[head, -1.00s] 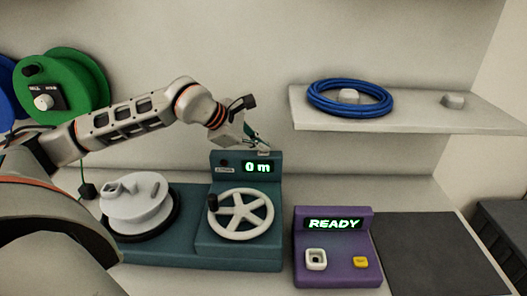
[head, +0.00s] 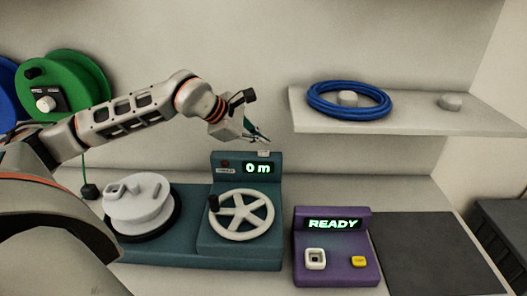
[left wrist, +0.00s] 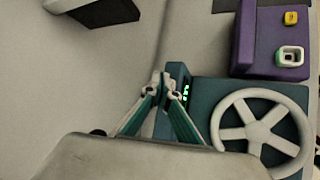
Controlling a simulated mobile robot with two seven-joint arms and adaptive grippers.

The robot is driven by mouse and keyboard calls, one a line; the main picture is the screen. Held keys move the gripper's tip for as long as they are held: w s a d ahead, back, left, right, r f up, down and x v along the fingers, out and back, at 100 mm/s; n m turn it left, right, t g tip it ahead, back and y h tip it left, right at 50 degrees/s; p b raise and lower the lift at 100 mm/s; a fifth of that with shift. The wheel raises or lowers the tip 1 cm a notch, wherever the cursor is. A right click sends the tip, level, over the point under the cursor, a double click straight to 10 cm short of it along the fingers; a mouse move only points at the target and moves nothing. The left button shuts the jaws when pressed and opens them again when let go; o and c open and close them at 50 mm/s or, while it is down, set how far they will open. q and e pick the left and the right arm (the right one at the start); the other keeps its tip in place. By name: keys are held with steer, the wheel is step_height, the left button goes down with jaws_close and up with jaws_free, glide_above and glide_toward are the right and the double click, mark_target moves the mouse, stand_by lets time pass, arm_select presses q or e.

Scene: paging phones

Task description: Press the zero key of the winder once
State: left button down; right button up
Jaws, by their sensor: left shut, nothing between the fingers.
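The winder (head: 245,183) is a teal machine with a white spoked handwheel (head: 241,215) and a green display (head: 257,169) that reads "0 m". A small pale key (head: 264,153) sits on top of its display housing. A small dark reddish round spot with an unreadable label is left of the display. My left gripper (head: 266,140) is shut and empty, its fingertips just above the pale key with a small gap apparent. In the left wrist view the shut fingertips (left wrist: 165,84) are beside the display housing; the pale key is not distinguishable there. My right gripper is not in view.
A white reel (head: 138,206) sits on the winder's left part. A purple box (head: 334,260) reading "READY" stands right of it, beside a dark mat (head: 440,255). A shelf (head: 420,118) with a blue hose coil (head: 349,99) is at upper right. Green reel (head: 80,80) at left.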

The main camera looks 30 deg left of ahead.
mark_target(262, 153)
arm_select(q)
step_height(262, 153, up, 4)
steer(key=shift+f+p, duration=0.2)
steer(key=shift+p, duration=0.85)
steer(key=shift+r+p, duration=0.4)
steer(key=shift+r, duration=0.15)
steer(key=shift+f, duration=0.1)
